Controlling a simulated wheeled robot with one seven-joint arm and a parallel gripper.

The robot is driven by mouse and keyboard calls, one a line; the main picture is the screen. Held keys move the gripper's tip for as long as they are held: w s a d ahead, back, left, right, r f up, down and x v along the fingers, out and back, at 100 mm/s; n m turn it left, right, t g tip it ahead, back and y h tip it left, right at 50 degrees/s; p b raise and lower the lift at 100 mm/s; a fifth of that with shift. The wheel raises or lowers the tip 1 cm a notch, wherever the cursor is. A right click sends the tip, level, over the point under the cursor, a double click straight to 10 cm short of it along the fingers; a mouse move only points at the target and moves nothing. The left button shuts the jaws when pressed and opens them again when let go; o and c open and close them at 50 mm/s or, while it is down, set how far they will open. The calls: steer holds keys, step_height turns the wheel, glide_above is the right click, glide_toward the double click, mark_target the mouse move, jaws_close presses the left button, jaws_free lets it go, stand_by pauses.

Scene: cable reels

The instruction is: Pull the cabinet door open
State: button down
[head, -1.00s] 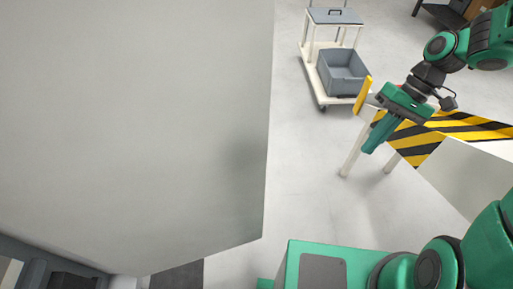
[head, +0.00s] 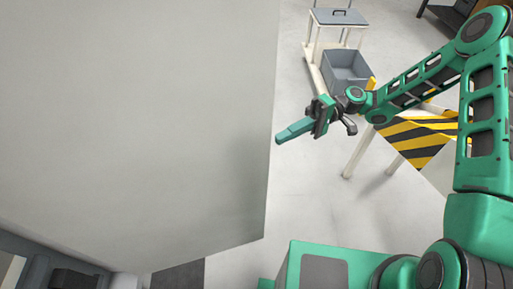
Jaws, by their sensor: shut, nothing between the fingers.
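A large plain grey panel (head: 135,120), which looks like the cabinet door, fills the left half of the head view. No handle shows on the face I see. My gripper (head: 279,140) is shut and empty, pointing left at the panel's right edge. Its fingertips overlap or nearly meet that edge in the picture; I cannot tell whether they touch it. At the lower left, a dark frame and part of an interior (head: 60,272) show below the panel.
A trolley (head: 338,17) with a grey bin (head: 346,68) stands at the back. A yellow-and-black striped barrier (head: 415,138) on pale legs is at the right, behind my arm. Pale floor (head: 300,205) is clear between the panel and the barrier.

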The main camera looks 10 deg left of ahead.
mark_target(254, 151)
steer(key=x, duration=1)
steer(key=shift+a+r, duration=0.1)
steer(key=shift+r, duration=0.2)
